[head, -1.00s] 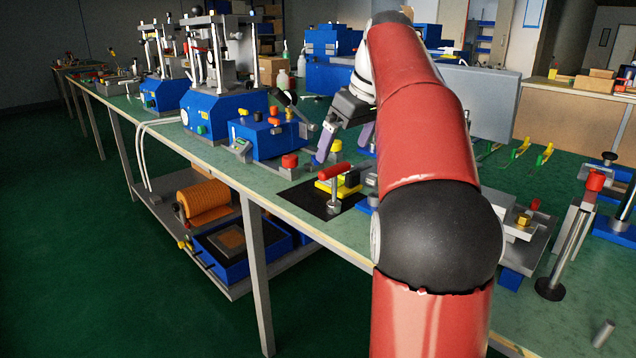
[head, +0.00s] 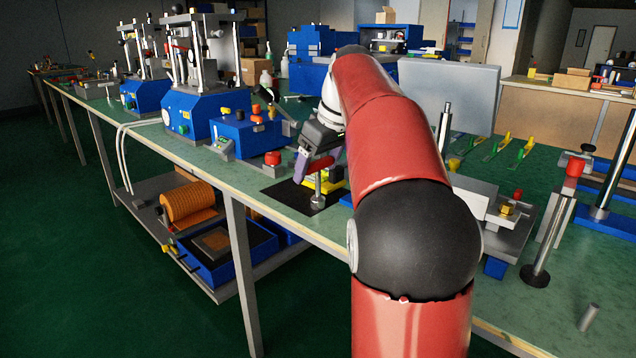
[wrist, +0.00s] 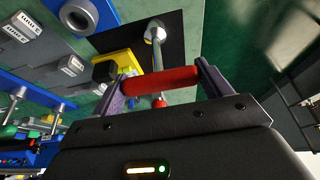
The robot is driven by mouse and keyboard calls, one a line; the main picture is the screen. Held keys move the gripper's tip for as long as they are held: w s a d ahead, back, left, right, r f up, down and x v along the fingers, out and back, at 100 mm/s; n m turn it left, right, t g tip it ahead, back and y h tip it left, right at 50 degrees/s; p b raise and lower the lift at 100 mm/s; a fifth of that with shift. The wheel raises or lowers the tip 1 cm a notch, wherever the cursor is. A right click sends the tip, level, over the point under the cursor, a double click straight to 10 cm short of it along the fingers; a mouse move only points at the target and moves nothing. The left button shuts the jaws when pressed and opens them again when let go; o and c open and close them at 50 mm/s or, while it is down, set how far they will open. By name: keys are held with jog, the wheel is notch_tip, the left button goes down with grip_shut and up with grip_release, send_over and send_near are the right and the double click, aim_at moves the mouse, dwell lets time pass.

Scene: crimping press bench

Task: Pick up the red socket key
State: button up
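The red socket key stands upright on the black mat (head: 283,195), a red bar handle on a steel shaft. In the wrist view its red handle (wrist: 160,78) lies crosswise between my fingers, and its shaft runs to a round foot on the mat. In the head view the shaft (head: 318,186) shows below my gripper (head: 319,166), which mostly hides the handle. My gripper (wrist: 161,85) is open wide, one finger near each end of the handle. I cannot tell whether the fingertips touch it.
A yellow block (wrist: 118,66) with a black part sits close beside the key. A blue box with knobs (head: 240,137) stands to the left on the green bench. A steel post with a red top (head: 555,220) stands at the right.

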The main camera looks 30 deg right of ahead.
jog(key=c, duration=0.5)
jog(key=shift+r, duration=0.1)
